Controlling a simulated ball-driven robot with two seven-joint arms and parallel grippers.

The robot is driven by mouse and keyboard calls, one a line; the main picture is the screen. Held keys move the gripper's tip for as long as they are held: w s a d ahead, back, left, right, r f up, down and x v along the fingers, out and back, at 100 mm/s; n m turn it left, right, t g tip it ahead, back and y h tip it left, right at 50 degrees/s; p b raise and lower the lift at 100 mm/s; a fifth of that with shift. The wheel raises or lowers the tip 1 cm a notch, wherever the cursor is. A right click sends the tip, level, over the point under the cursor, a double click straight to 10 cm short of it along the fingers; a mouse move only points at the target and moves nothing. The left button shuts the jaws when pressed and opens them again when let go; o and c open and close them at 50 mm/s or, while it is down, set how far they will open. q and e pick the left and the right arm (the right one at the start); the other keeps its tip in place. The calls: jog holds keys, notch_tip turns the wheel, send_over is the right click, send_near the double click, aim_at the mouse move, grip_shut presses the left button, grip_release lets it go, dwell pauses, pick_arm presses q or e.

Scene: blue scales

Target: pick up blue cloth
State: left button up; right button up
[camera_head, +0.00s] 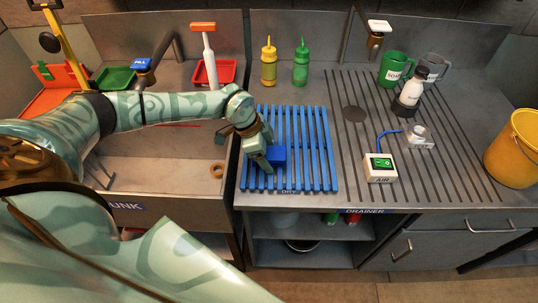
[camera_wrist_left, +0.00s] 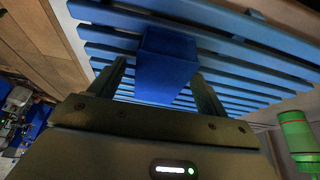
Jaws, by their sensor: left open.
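The blue cloth (camera_head: 277,155) shows as a small, dark blue, block-like shape on the slatted blue rack (camera_head: 318,165). In the left wrist view the cloth (camera_wrist_left: 165,65) appears between the two fingers, with the rack's slats behind it. My left gripper (camera_head: 264,158) is open over the rack's left part, right beside the cloth, and hides part of it. In the left wrist view the fingers of this gripper (camera_wrist_left: 162,88) stand apart on either side of the cloth. I cannot tell whether they touch it. My right gripper is not in view.
A yellow bottle (camera_head: 268,65) and a green bottle (camera_head: 301,66) stand behind the rack. A white box with a green switch (camera_head: 380,168) sits to its right. A yellow bucket (camera_head: 515,150) stands far right.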

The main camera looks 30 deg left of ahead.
aim_at(273, 152)
pick_arm(q)
jog(key=c, duration=1.1)
jog(key=shift+o, duration=0.2)
jog(key=shift+r+b, duration=0.3)
jog(key=shift+b, duration=0.05)
notch_tip(273, 152, up, 3)
jog(key=shift+r+p, duration=0.1)
jog(key=shift+p, duration=0.45)
jog(key=s+d+r+p, duration=0.1)
jog(key=s+d+r, duration=0.2)
jog(key=s+r, duration=0.6)
jog(key=s, duration=0.4)
jog(key=shift+s+r+p, duration=0.3)
jog(key=shift+s+r, duration=0.05)
